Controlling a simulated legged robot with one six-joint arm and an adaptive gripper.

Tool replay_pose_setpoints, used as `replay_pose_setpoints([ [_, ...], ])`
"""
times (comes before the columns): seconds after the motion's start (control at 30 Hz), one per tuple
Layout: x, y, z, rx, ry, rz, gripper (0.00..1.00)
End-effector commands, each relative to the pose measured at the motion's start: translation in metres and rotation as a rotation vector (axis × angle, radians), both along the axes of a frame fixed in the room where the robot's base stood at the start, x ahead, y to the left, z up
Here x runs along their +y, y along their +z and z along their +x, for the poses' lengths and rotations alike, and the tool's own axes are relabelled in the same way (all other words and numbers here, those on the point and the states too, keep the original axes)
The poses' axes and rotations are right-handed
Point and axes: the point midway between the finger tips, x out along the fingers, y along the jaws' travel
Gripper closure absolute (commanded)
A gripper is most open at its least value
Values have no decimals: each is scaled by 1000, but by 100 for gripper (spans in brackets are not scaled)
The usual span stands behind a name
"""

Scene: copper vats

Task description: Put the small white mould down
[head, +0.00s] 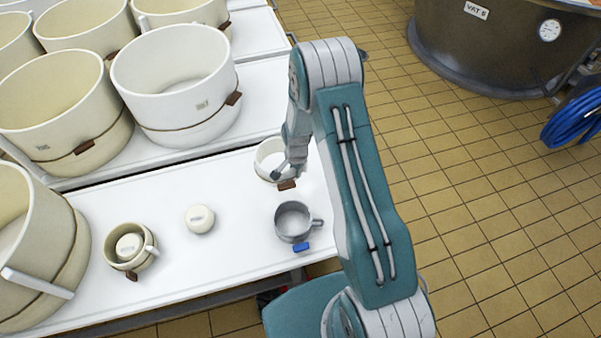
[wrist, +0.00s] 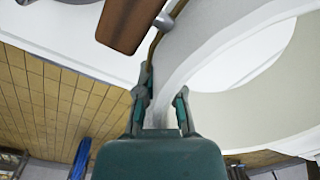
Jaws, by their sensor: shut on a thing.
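The small white mould (head: 264,172) is a round, open-topped hoop with a brown tag (head: 287,185), at the right end of the white table in the head view. My gripper (head: 289,172) is shut on its wall at the right side, partly hiding it. In the wrist view my gripper (wrist: 162,108) has a finger on each side of the white mould's wall (wrist: 195,50). The brown tag (wrist: 130,22) shows close by. The mould looks upright in the head view. I cannot tell whether its base touches the table.
The white table (head: 160,277) also holds a grey metal cup (head: 292,222) with a blue tag, a white ball (head: 200,219) and a small cream mould (head: 121,257) with a ball inside. Large moulds, including a white one (head: 175,85), stand behind. Bare table lies between the ball and cup.

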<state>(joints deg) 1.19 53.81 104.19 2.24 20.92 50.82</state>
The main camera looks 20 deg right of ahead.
Motion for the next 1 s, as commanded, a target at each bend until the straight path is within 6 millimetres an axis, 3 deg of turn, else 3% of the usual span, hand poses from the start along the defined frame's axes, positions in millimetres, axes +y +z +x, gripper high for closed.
replay_pose_setpoints([
  [0.37, -30, -53, 41, -3, 1, 0, 100],
  [0.57, -35, -64, 48, -1, 1, 0, 100],
  [0.77, -35, -92, 48, 0, 2, 0, 100],
  [1.0, -35, -94, 49, -3, 2, 0, 100],
])
